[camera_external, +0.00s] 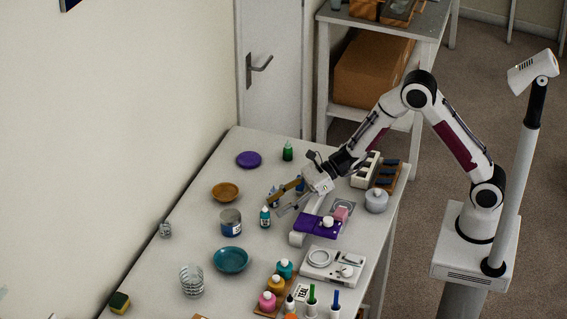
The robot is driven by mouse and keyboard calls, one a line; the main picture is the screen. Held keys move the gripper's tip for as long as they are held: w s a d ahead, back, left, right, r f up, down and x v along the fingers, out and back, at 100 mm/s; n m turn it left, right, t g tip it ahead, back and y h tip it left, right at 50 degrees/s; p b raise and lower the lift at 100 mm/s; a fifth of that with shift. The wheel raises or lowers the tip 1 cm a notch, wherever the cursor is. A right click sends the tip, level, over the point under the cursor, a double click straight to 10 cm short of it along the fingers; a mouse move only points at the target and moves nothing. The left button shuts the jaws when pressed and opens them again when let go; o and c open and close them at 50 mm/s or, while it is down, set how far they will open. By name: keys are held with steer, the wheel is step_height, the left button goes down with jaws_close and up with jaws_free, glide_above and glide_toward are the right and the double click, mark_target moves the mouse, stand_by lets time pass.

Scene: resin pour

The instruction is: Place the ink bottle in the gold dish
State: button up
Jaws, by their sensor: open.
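The gold dish (225,191) lies on the left part of the table and looks empty. My gripper (276,206) is open, low over the table to the right of the dish. A green bottle (288,152) stands farther back. I cannot tell for certain which one is the ink bottle, or whether a finger touches the blue bottle.
A purple dish (248,159) lies behind the gold dish. A grey-blue tin (231,222) and a teal bowl (231,260) stand in front. A purple-topped device (318,226) and a white scale (333,265) are at right. Several paint bottles crowd the front.

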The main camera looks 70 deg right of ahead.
mark_target(265, 208)
steer(key=shift+a, duration=0.1)
steer(key=shift+r+x, duration=0.15)
steer(key=shift+x, duration=1.1)
steer(key=shift+r+x, duration=0.15)
steer(key=shift+x, duration=1.15)
steer(key=shift+w+a, duration=0.1)
jaws_close()
steer(key=shift+r, duration=0.2)
steer(key=shift+r, duration=4.85)
